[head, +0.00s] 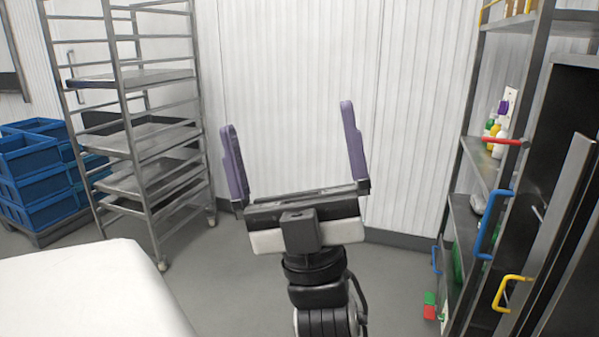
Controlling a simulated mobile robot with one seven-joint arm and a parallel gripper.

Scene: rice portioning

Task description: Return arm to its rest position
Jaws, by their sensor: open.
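My gripper (293,152) is in the middle of the head view, at the end of my raised arm. Its two purple fingers point upward and stand wide apart, with nothing between them. The white ribbed wall (290,70) shows behind and between the fingers. My gripper touches nothing that I can see. The lower part of my arm runs out of the picture at the bottom. No rice or portioning container is in view.
A wheeled metal rack (135,134) with trays stands at the left, beside blue crates (45,175). A white surface (85,295) fills the lower left. Metal shelving (468,212) with bottles and coloured handles stands at the right. Grey floor (215,270) shows clear around my arm.

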